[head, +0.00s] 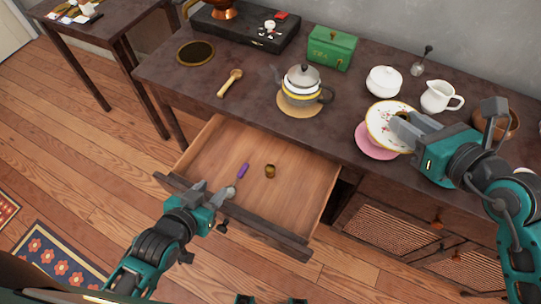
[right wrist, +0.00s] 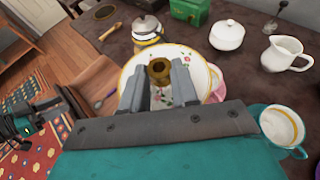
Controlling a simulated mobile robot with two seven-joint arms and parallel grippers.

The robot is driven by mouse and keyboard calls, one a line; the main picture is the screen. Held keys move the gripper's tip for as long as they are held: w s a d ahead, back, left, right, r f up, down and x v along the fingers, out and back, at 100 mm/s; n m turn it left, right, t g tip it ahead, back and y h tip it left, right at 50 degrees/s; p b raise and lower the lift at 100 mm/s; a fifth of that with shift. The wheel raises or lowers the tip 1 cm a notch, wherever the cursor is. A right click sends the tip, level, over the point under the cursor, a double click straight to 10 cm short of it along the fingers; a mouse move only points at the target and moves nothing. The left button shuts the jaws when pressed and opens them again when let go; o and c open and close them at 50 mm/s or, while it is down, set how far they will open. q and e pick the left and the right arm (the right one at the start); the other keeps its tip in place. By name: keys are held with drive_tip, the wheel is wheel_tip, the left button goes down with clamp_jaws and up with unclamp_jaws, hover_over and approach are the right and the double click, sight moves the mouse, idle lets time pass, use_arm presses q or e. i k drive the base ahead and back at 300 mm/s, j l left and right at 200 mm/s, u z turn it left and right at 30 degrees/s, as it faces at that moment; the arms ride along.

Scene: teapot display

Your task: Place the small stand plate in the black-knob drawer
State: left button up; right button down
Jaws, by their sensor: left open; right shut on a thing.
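The small stand plate (head: 380,122), white with flowers and a gold rim, is tilted above a pink saucer at the right of the table. My right gripper (head: 405,119) is shut on its brass-coloured middle piece (right wrist: 160,70), seen between the fingers in the right wrist view. The drawer (head: 215,160) is pulled out and has a black knob (head: 222,227) on its front. Inside are a spoon with a purple handle (head: 243,171) and a small brass-brown piece (head: 270,171). My left gripper (head: 213,190) is open and empty at the drawer's front edge.
The pink saucer (head: 367,150) lies below the plate. A teapot (head: 301,86), green box (head: 332,48), white sugar bowl (head: 384,81) and jug (head: 440,97) stand behind and beside it. A teal cup (right wrist: 283,128) is close to my right gripper. Most of the drawer floor is clear.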

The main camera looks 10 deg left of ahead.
sight(232, 148)
drive_tip(key=j+u, duration=0.1)
drive_tip(key=j, duration=0.25)
drive_tip(key=i+j+u, duration=0.1)
drive_tip(key=j, duration=0.25)
drive_tip(key=i+j+u, duration=0.1)
drive_tip(key=j, duration=0.2)
drive_tip(key=i+j+u, duration=0.15)
drive_tip(key=j, duration=0.2)
